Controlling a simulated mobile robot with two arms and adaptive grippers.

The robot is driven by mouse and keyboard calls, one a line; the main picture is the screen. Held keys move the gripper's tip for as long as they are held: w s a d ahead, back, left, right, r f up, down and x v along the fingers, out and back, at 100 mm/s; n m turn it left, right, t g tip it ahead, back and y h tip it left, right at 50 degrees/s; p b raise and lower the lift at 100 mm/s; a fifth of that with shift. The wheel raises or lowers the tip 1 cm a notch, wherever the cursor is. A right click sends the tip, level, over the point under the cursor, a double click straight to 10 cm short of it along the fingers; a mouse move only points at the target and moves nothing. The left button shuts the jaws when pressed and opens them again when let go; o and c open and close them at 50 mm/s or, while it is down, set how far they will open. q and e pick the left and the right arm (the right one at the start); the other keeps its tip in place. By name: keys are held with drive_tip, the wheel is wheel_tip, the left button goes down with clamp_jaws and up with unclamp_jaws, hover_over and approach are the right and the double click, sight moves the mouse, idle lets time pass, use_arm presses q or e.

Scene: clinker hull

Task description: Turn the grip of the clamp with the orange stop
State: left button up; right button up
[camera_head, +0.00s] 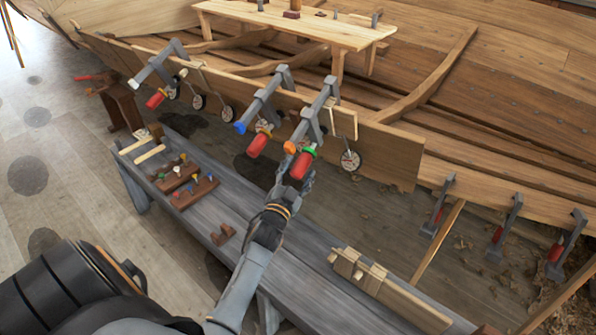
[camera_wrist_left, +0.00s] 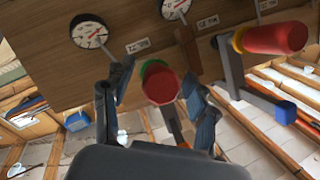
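The clamp with the orange stop (camera_head: 290,147) hangs on the hull plank, rightmost of the three upper clamps. It has a red grip (camera_head: 301,165) and a green collar (camera_head: 309,149). In the left wrist view, its red grip (camera_wrist_left: 161,87) points toward the camera. My left gripper (camera_head: 291,178) is at this grip from below. In the left wrist view its fingers (camera_wrist_left: 158,95) are spread on either side of the grip, with visible gaps. My right gripper is not in view.
A clamp with a blue stop (camera_head: 240,127) is close on the left; its grip (camera_wrist_left: 275,39) shows in the wrist view. A clamp with a white stop (camera_head: 133,84) is farther left. Dial gauges (camera_head: 350,160) hang along the plank. A grey bench (camera_head: 205,229) lies below my arm.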

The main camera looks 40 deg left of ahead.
use_arm(q)
drive_tip(key=shift+s, duration=0.15)
drive_tip(key=v, duration=1.1)
drive_tip(key=shift+s, duration=0.4)
drive_tip(key=shift+d, duration=0.1)
